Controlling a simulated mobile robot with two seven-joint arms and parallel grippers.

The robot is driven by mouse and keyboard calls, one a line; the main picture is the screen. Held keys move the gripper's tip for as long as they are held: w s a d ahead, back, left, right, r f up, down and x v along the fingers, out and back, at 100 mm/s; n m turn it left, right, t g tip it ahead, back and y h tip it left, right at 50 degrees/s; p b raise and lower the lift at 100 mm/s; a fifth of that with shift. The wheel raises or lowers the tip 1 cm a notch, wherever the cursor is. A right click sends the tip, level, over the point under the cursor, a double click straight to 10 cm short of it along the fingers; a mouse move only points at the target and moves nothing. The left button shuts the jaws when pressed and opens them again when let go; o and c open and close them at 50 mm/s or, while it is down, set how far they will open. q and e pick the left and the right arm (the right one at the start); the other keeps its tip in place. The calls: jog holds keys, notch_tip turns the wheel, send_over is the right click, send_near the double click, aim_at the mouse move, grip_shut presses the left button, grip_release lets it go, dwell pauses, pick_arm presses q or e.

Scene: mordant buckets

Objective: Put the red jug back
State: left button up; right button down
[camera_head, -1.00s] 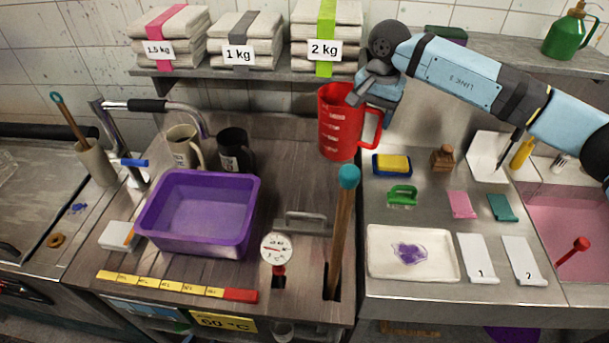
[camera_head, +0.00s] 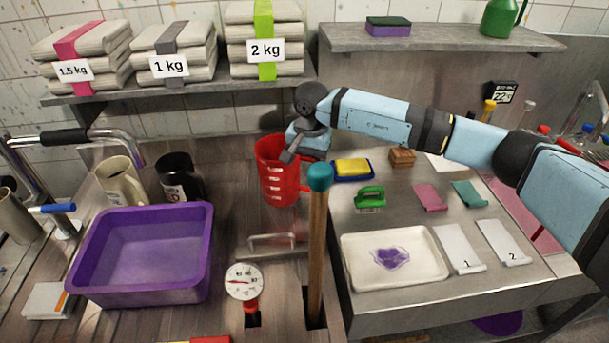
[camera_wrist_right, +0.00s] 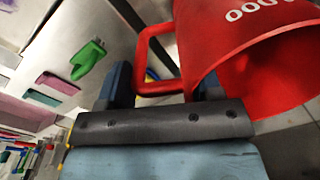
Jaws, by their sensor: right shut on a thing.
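The red jug (camera_head: 276,172) with white markings is upright over the back right of the dark wooden counter (camera_head: 222,240). My right gripper (camera_head: 296,146) is shut on it, on the handle side; the jug and its red handle (camera_wrist_right: 150,62) fill the upper right of the right wrist view, with the fingers at the handle. The exact contact is partly hidden. I cannot tell whether the jug's base touches the counter. My left gripper is in neither view.
A black mug (camera_head: 177,180) and a beige mug (camera_head: 122,184) stand left of the jug. A purple basin (camera_head: 150,298), a dial gauge (camera_head: 243,282) and a teal-topped wooden stick (camera_head: 317,250) are in front. A shelf with cloth stacks (camera_head: 180,92) overhangs behind.

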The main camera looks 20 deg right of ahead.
aim_at(306, 187)
notch_tip(306, 187, down, 4)
jog(key=shift+r+p, duration=0.1)
jog(key=shift+p, duration=0.2)
jog(key=shift+f, duration=0.25)
jog(key=shift+c, duration=1.4)
grip_release()
jog(key=shift+r, duration=0.1)
